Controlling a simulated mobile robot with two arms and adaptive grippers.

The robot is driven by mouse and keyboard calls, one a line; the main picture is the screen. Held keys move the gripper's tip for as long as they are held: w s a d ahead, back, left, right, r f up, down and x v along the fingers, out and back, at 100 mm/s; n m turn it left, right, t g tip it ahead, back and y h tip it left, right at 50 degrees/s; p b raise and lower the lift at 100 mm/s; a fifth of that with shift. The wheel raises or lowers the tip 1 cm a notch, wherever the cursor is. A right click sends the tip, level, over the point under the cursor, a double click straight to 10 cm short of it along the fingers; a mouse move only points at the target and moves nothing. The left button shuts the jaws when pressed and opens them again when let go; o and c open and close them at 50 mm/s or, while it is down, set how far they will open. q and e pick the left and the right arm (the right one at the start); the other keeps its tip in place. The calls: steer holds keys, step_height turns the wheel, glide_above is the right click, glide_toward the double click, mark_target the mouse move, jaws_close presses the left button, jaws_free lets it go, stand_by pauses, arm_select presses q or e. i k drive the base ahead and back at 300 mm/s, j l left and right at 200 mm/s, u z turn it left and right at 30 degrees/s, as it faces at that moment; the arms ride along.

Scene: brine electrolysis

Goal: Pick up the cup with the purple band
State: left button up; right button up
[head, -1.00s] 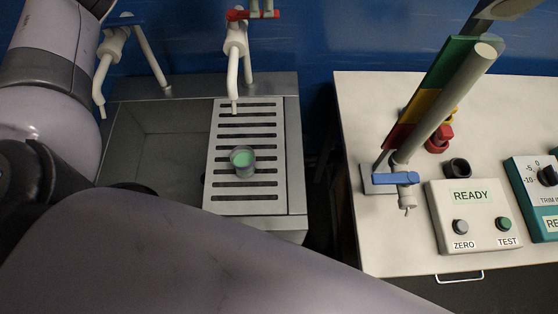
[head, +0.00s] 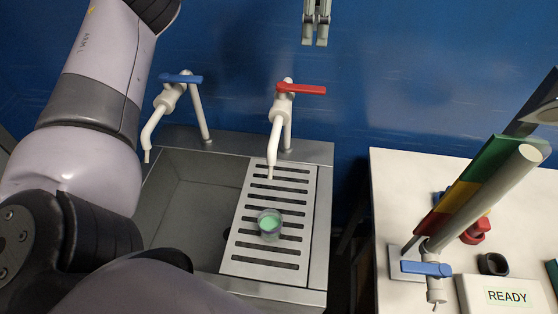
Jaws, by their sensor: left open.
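A small grey cup (head: 269,225) with light green contents stands upright on the slotted drain board (head: 239,238) of the sink. I cannot make out a purple band on it. My left gripper (head: 314,42) shows at the top of the head view, in front of the blue wall. Its fingers point down, and it is open and empty. It is well apart from the cup, above the red-handled tap in the picture. My right gripper is not in view.
A red-handled tap (head: 274,140) reaches over the drain board near the cup. A blue-handled tap (head: 158,120) stands over the empty basin (head: 190,200). At right, a white table (head: 390,180) holds a coloured column (head: 470,190), a READY box (head: 508,297) and dark and red rings.

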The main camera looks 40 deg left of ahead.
mark_target(270, 221)
steer(key=k, duration=2)
